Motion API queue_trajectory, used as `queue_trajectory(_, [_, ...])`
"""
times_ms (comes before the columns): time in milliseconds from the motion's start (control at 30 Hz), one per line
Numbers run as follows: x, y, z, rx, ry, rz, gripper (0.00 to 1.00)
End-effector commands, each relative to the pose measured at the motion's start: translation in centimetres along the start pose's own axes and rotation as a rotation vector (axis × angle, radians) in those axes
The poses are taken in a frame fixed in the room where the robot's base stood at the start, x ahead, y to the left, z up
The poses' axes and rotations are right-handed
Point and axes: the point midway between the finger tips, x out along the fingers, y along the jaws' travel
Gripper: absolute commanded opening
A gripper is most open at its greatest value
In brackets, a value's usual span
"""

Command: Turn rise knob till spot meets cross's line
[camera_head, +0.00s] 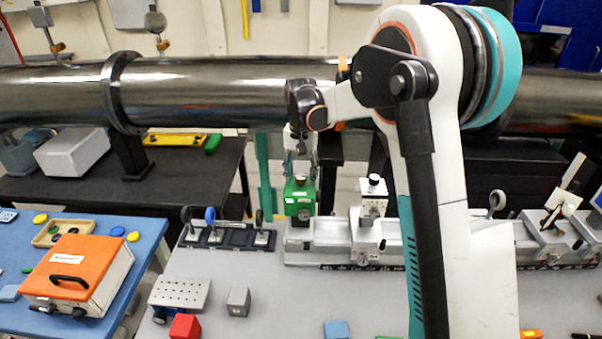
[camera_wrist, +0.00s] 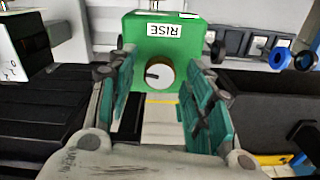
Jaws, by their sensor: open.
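The green block labelled RISE (camera_wrist: 195,32) fills the top middle of the wrist view. Its round pale knob (camera_wrist: 160,74) with a dark index mark faces the camera. My gripper (camera_wrist: 163,62) is open, with a teal-padded finger on each side of the knob and visible gaps between. In the head view, the green block (camera_head: 300,198) stands at the left end of the grey rail, and my gripper (camera_head: 301,150) points down just above it. A pale tilted plate (camera_head: 575,172) stands at the far right. No spot or cross can be made out.
A second knobbed white block (camera_head: 372,197) stands on the rail (camera_head: 330,240) right of the green one. A dark rack with several ring-shaped optics (camera_head: 228,236) is close on the left. A large dark pipe (camera_head: 220,92) runs behind my arm. The grey bench front is partly clear.

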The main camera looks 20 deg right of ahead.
Motion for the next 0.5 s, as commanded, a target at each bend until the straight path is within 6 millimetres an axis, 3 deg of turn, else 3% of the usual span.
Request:
queue_trajectory(233, [-1.1,0.0,0.0,0.000,0.000,0.000,0.47])
queue_trajectory(500, [-6.3,0.0,0.0,0.000,0.000,0.000,0.47])
